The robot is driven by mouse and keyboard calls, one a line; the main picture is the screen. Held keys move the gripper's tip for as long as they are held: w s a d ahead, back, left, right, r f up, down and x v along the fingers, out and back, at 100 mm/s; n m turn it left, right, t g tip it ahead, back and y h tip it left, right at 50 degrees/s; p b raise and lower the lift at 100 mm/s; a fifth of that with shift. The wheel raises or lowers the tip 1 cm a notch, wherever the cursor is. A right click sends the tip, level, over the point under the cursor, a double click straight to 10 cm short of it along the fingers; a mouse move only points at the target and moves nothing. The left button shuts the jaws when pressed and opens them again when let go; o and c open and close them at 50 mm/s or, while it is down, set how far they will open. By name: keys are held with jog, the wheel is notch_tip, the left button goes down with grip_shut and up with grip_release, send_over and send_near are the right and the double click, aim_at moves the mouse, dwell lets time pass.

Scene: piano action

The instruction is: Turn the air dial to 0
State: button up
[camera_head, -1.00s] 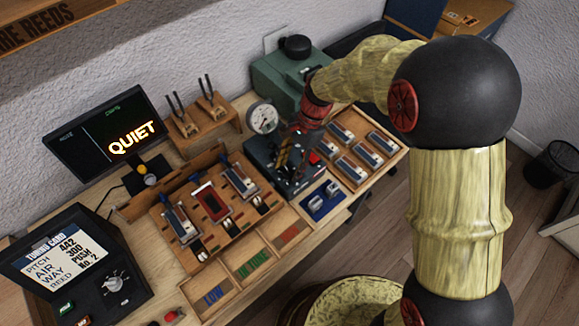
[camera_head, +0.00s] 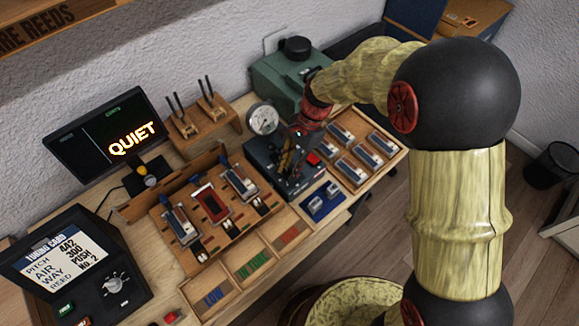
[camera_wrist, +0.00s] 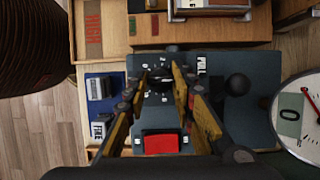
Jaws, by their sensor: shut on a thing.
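The air dial (camera_wrist: 161,79) is a small dark knob with white marks around it, on top of a dark blue-grey box (camera_wrist: 217,125). My gripper (camera_wrist: 163,72) has a finger on each side of the dial and is shut on it. The fingers partly hide the dial and its marks, so its exact setting cannot be read. In the head view my gripper (camera_head: 288,155) points down over the box (camera_head: 262,165), and the dial is hidden. A round gauge (camera_wrist: 303,118) beside the box shows a 0 and a red needle.
A red button (camera_wrist: 161,144) and a black ball-topped lever (camera_wrist: 237,84) marked PULL are close to my fingers. The monitor (camera_head: 108,140) reads QUIET.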

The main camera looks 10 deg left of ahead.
jog(key=shift+n+p, duration=0.3)
grip_shut()
